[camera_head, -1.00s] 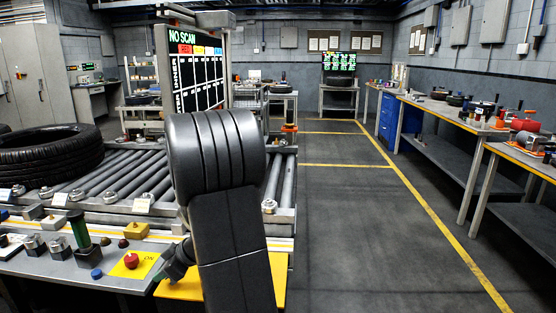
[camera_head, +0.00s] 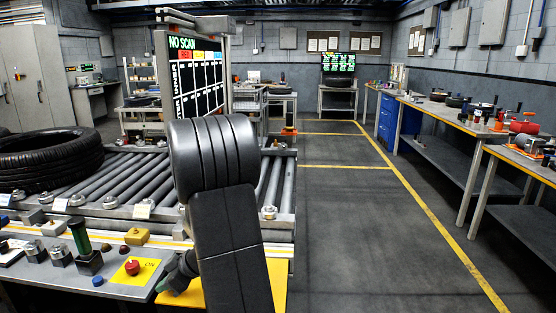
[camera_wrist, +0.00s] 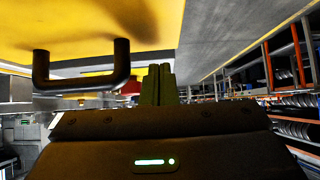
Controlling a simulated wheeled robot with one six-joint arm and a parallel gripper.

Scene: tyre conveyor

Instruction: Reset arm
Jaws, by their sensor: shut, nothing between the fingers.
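My arm stands in the middle of the head view and hides part of the roller conveyor (camera_head: 118,172). My gripper shows only partly there, low and left of the arm, beside the control panel (camera_head: 60,270) at the conveyor's near edge. In the wrist view my gripper (camera_wrist: 158,84) has its two greenish fingers closed together with nothing between them. A yellow surface (camera_wrist: 110,20) with a dark handle (camera_wrist: 82,72) is close by the fingers. A small red thing (camera_wrist: 131,87) shows just behind them.
A black tyre (camera_head: 48,160) lies on the conveyor at the left. The panel carries a red button (camera_head: 132,267) on a yellow plate. A "NO SCAN" board (camera_head: 198,75) stands behind. Workbenches (camera_head: 450,110) line the right wall. The floor (camera_head: 350,230) between is clear.

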